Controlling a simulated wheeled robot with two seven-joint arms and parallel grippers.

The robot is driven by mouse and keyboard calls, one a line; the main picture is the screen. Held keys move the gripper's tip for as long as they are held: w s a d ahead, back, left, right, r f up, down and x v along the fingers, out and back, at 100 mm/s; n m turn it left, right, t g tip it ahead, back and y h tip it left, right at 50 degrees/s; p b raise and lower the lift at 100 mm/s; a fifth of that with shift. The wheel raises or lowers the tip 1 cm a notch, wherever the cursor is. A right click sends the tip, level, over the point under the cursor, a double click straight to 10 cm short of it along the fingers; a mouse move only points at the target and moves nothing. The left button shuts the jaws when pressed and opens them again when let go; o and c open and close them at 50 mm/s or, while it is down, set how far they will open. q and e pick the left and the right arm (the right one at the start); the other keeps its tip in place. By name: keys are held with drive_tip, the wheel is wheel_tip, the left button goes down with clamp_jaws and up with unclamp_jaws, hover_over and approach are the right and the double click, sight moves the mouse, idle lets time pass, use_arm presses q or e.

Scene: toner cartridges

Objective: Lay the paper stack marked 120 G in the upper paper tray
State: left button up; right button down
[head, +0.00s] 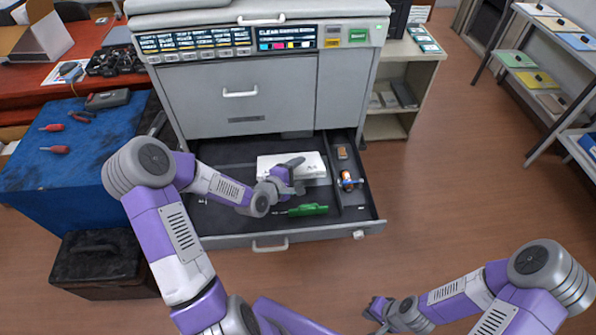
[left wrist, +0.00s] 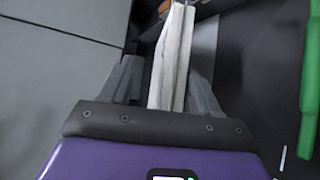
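A white paper stack (head: 268,163) lies in the open lower drawer (head: 215,240) of the big grey printer. Its small marking is not clear enough to read. My left gripper (head: 303,175) is at the stack's front side, fingers apart. In the left wrist view a white slab (left wrist: 170,62), seen edge-on, stands between the fingers (left wrist: 168,78); firm contact on both sides is not visible. Above is a closed drawer front with a handle (head: 270,105); no upper tray shows open. My right gripper (head: 372,308) is low in the foreground, away from the printer; its opening is unclear.
A green tool (head: 308,210) lies in front of the stack. A side compartment of the drawer holds small parts (head: 347,180). A blue-topped bench (head: 75,150) stands left, a black box (head: 100,262) below it. Shelves stand right of the printer. The floor at right is clear.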

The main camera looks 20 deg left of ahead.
use_arm(q)
drive_tip(key=shift+s, duration=0.15)
drive_tip(key=shift+p+v, duration=1.55)
drive_tip(key=shift+v, duration=1.35)
drive_tip(key=shift+r, duration=0.1)
drive_tip(key=s+d+r+p, duration=0.2)
drive_tip(key=s+r+p, duration=0.1)
drive_tip(key=r+p, duration=0.5)
drive_tip(key=shift+s+p, duration=0.15)
drive_tip(key=shift+p, duration=1.1)
drive_tip(key=shift+f, duration=0.1)
